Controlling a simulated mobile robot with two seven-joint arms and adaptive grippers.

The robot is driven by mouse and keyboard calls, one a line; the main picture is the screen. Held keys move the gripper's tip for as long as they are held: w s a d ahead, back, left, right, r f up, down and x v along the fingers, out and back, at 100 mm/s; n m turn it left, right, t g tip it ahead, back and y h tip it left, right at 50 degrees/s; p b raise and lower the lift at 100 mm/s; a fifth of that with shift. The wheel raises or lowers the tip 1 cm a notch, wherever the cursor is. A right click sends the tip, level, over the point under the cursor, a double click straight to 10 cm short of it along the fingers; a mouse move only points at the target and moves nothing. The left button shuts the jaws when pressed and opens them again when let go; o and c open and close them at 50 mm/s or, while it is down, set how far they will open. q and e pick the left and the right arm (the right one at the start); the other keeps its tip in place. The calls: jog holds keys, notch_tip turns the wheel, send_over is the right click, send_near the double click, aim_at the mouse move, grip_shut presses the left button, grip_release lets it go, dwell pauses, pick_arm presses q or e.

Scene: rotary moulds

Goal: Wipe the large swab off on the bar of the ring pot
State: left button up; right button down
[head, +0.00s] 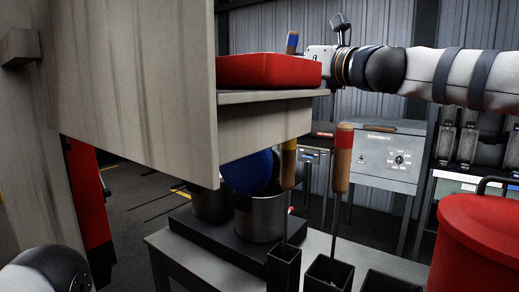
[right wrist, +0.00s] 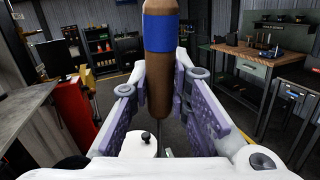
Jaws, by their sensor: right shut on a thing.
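My right gripper (right wrist: 160,100) is shut on the brown handle (right wrist: 159,75) of a swab with a blue band. In the head view the right gripper (head: 312,52) is above and behind the red tray, and the handle's top (head: 291,42) shows beside it. The swab's lower end is hidden in both views, and I cannot tell its size. Two metal pots, one left (head: 211,203) and one right (head: 261,217), stand on a dark base; a blue round thing (head: 250,172) covers part of the right one. I cannot make out a bar or which is the ring pot. My left gripper is not in view.
A red tray (head: 268,71) lies on a wooden shelf (head: 265,97), whose panel (head: 135,80) blocks the left. Two handled tools (head: 288,165) (head: 342,160) stand in black square holders (head: 328,273). A large red container (head: 482,240) is at right.

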jog(key=shift+s+d+f, duration=0.1)
jog(key=shift+s+d, duration=0.2)
jog(key=shift+d, duration=0.15)
jog(key=shift+w+a+f, duration=0.15)
jog(key=shift+w+a, duration=0.05)
jog(key=shift+w, duration=0.05)
jog(key=shift+w+a+r, duration=0.35)
jog(key=shift+a+r, duration=0.15)
jog(key=shift+a, duration=0.2)
jog(key=shift+s+d, duration=0.15)
jog(key=shift+d, duration=0.05)
jog(key=shift+s+d+f, duration=0.25)
jog(key=shift+s+d, duration=0.2)
jog(key=shift+d, duration=0.25)
jog(key=shift+w+a+f, duration=0.4)
jog(key=shift+w+a, duration=0.1)
jog(key=shift+a, duration=0.05)
jog(key=shift+w+a, duration=0.5)
jog(key=shift+a, duration=0.3)
jog(key=shift+r, duration=0.1)
